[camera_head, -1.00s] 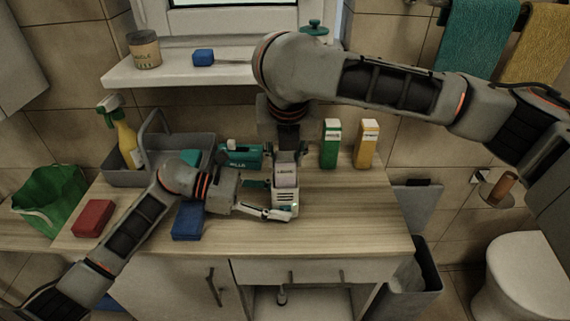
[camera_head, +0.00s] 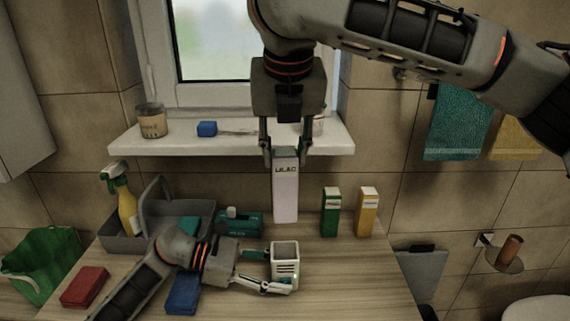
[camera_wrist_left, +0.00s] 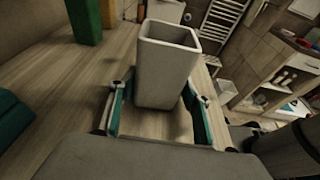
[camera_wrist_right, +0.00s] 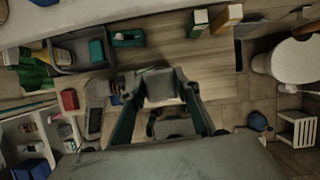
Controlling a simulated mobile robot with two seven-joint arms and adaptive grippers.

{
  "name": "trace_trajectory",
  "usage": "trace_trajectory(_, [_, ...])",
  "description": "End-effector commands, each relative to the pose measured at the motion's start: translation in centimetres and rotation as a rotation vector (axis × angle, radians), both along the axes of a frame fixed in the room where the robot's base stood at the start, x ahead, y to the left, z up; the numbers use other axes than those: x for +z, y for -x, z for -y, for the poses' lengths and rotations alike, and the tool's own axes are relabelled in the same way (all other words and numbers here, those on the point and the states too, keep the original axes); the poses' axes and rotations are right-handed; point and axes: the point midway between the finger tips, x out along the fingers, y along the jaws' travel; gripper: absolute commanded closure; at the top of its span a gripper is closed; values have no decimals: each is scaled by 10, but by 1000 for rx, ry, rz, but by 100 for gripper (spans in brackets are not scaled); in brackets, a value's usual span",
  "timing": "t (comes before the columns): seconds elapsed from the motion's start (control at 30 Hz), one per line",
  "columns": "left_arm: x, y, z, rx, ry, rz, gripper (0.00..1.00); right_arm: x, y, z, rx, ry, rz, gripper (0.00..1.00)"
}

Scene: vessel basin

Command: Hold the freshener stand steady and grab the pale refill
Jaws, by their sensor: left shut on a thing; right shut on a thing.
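Green (camera_head: 330,213) and yellow (camera_head: 367,212) boxes stand at the back right. A grey caddy (camera_head: 150,226) with a spray bottle (camera_head: 127,212), a teal box (camera_head: 240,223), a blue block (camera_head: 183,293) and a red block (camera_head: 84,287) lie left. A shelf (camera_head: 230,143) is behind the refill.

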Motion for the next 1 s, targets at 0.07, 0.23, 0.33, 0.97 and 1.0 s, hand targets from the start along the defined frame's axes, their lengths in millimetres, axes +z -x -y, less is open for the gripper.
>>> trace_trajectory(0.07, [0, 0, 0, 0, 0, -1, 64, 1, 0, 0, 0, 0, 0, 87])
trace_trajectory(0.23, [0, 0, 0, 0, 0, -1, 47, 0, 0, 0, 0, 0, 0, 87])
trace_trajectory(0.33, [0, 0, 0, 0, 0, -1, 32, 0, 0, 0, 0, 0, 0, 87])
trace_trajectory(0.97, [12, -1, -44, 3, -5, 1, 32, 0, 0, 0, 0, 0, 0, 87])
trace_trajectory(1.0, [15, -1, -52, 3, -4, 1, 32, 0, 0, 0, 0, 0, 0, 87])
